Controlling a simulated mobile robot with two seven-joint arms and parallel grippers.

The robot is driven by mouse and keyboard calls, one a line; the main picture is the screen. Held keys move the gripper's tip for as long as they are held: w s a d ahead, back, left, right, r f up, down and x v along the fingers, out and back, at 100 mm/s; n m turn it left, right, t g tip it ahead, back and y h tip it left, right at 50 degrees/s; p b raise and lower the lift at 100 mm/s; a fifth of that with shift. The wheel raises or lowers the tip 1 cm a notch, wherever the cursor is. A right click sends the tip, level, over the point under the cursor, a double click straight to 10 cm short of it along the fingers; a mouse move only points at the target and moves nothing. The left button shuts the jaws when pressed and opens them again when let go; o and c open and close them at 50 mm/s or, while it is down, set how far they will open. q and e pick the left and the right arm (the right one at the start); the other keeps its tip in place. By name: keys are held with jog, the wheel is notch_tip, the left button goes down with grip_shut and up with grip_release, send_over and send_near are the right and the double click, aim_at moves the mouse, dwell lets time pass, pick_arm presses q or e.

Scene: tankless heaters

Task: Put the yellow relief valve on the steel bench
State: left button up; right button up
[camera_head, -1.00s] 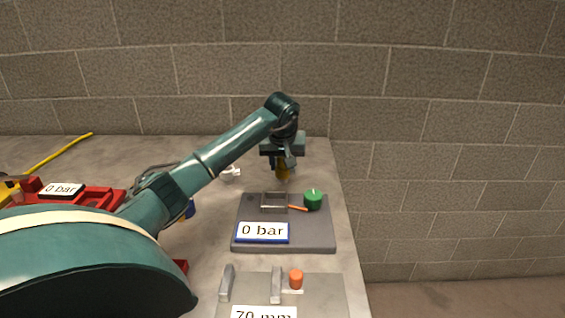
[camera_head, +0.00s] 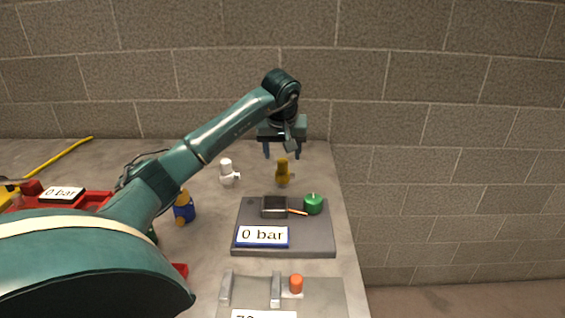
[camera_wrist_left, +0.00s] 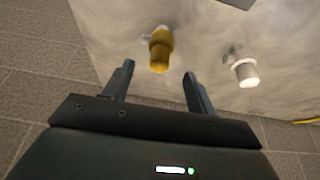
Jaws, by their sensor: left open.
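The yellow relief valve (camera_head: 282,172) stands upright on the grey bench (camera_head: 200,253), near its back right part. It also shows in the left wrist view (camera_wrist_left: 160,50). My left gripper (camera_head: 282,154) is open and empty, above the yellow valve and apart from it. In the left wrist view the two fingers (camera_wrist_left: 158,82) are spread, with the valve just beyond the gap between them. My right gripper is not in view.
A white valve (camera_head: 227,172) stands left of the yellow one. A blue-and-yellow valve (camera_head: 184,207) stands nearer. In front lies a dark plate (camera_head: 310,240) with a green knob (camera_head: 313,204) and "0 bar" label. A red rig (camera_head: 95,197) is at left.

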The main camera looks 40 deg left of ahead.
pick_arm(q)
jog(key=v, duration=0.5)
jog(key=shift+r, duration=0.15)
jog(key=shift+s+d, duration=0.1)
dwell(0.3)
